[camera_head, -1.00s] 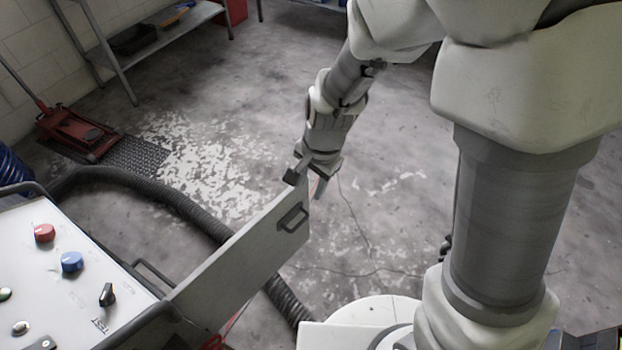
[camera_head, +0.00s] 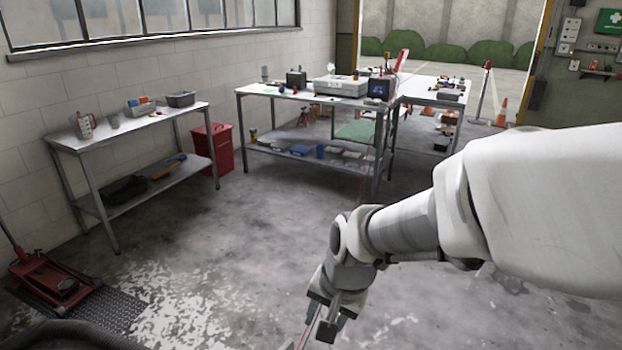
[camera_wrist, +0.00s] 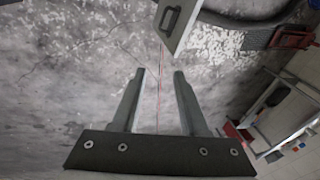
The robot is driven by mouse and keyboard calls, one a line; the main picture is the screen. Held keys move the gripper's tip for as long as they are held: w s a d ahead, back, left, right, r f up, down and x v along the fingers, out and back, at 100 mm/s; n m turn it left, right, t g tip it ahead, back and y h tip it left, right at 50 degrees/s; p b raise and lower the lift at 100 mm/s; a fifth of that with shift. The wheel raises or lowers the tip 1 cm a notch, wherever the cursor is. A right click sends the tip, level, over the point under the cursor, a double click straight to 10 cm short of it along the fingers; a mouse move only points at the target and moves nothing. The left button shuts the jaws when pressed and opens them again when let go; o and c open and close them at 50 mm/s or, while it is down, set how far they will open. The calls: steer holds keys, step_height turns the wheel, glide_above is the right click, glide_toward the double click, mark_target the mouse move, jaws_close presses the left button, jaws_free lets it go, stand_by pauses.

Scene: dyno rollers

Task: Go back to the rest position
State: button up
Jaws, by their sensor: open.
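My gripper (camera_head: 318,322) is at the lower middle of the head view, at the end of my arm, over the concrete floor. In the wrist view my gripper (camera_wrist: 160,78) shows its two fingers spread apart, with only floor and a thin red line between them. It is open and empty. A pale grey panel with a dark handle (camera_wrist: 171,18) is at the top of the wrist view, beyond the fingertips and apart from them. The panel is out of the head view now.
A metal table (camera_head: 85,144) stands at the left wall, with a red bin (camera_head: 212,150) beside it. A longer workbench (camera_head: 262,90) with equipment is at the back. A red floor jack (camera_head: 55,283) lies at the left. The floor between is mostly clear.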

steer(key=s+d+r+n+t+h+p, duration=0.1)
steer(key=s+d+r+n+p, duration=0.1)
steer(key=s+d+r, duration=0.3)
steer(key=s+d+r+n+t+h+p, duration=0.1)
steer(key=s+d+r, duration=0.4)
steer(key=r, duration=0.7)
steer(key=shift+d+n+t+p, duration=0.6)
steer(key=shift+d+n, duration=0.3)
steer(key=shift+d, duration=0.05)
steer(key=shift+a, duration=0.1)
